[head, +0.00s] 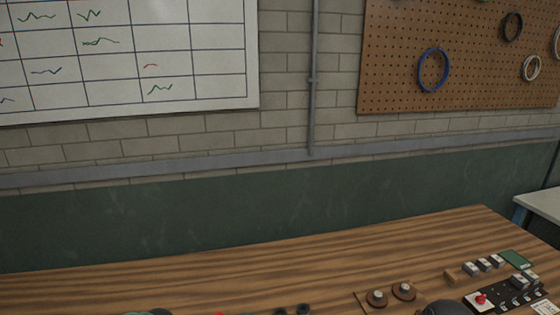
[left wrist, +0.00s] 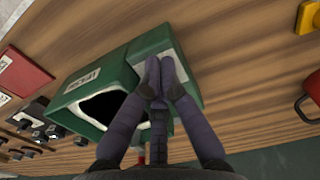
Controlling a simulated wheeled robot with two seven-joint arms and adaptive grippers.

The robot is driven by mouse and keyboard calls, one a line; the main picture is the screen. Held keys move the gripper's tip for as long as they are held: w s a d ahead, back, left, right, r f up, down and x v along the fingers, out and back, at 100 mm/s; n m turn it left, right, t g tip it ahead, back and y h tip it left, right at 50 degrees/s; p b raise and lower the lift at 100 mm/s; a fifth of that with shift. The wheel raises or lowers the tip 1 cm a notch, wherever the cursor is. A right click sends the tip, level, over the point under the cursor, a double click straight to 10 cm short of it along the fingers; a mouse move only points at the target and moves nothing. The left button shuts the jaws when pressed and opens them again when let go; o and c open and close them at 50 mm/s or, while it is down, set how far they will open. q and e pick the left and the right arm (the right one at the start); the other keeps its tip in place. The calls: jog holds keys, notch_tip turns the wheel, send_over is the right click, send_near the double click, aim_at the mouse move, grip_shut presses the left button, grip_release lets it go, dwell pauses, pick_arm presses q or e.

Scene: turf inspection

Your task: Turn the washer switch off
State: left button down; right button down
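In the left wrist view my left gripper (left wrist: 159,72) has its two dark grey-purple fingertips together, with nothing visible between them. They lie in front of a green box (left wrist: 150,45) with a dark opening and pale labels too blurred to read. I cannot tell whether they touch it. A row of small dark switch-like parts (left wrist: 38,129) lies to the left of the box. I cannot tell which thing is the washer switch. My right gripper is not identifiable in the head view.
In the head view the wooden table (head: 200,275) carries two round brown pieces (head: 390,294), a red button (head: 481,299) and small switch blocks (head: 483,264) at the right. A red panel (left wrist: 22,72) and a red handled thing (left wrist: 308,106) flank the box. The table's back is clear.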

pick_arm(q)
jog(key=shift+w, duration=0.25)
dwell(0.5)
jog(key=shift+d, duration=0.65)
jog(key=shift+d, duration=0.1)
jog(key=shift+w+d+b, duration=0.25)
jog(key=shift+d+b, duration=0.05)
jog(key=shift+d, duration=0.1)
jog(key=shift+s+d, duration=0.1)
dwell(0.4)
jog(key=shift+s+d, duration=0.15)
jog(key=shift+s, duration=0.05)
notch_tip(320, 180, up, 6)
jog(key=p, duration=0.4)
